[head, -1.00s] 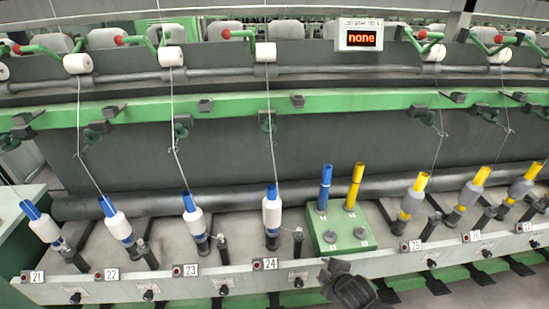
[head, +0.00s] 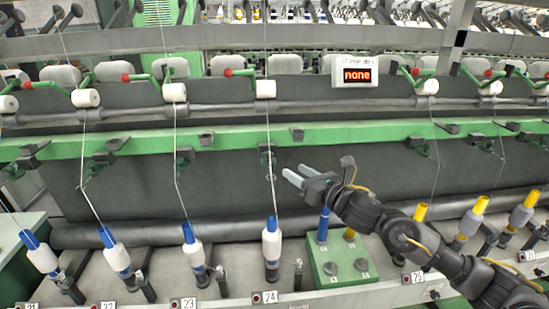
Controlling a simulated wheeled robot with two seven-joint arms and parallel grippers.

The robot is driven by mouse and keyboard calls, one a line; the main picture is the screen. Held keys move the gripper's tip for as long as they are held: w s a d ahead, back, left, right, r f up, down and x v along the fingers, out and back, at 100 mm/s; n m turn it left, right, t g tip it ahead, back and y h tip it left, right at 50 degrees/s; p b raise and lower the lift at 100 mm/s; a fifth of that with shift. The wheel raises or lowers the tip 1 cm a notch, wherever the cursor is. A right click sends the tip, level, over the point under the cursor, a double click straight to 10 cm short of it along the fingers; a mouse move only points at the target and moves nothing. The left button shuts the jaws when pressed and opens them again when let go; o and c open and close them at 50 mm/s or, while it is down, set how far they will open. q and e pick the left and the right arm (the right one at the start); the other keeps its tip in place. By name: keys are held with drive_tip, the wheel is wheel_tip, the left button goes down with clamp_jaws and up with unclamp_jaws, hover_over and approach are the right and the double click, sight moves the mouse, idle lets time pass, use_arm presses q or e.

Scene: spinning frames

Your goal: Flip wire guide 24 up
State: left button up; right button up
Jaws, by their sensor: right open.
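Wire guide 24 (head: 266,151) is a small dark green piece at the green rail, in line with the bobbin above label 24 (head: 265,297). It hangs below the rail, and a white thread passes by it down to a white-wrapped blue bobbin (head: 272,243). My right gripper (head: 293,171) is open and empty, with its pale fingers pointing left. In the picture it is just right of and slightly below the guide and close to the thread; I cannot tell whether it touches the thread. My left gripper is not in view.
The green rail (head: 350,139) runs across above my right gripper. A green box (head: 340,274) with a blue and a yellow tube stands below, partly hidden by my right arm. Neighbouring threads and bobbins stand at left. A display (head: 357,74) reads "none".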

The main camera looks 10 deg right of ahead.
sight(272, 156)
drive_tip(key=p+x, duration=0.2)
drive_tip(key=x, duration=0.6)
drive_tip(key=shift+w+a+r+p, duration=0.15)
drive_tip(key=shift+w+a+p, duration=0.15)
drive_tip(key=shift+p, duration=0.1)
drive_tip(key=shift+w+a, duration=0.35)
drive_tip(key=shift+w, duration=0.25)
drive_tip(key=shift+c, duration=0.3)
clamp_jaws()
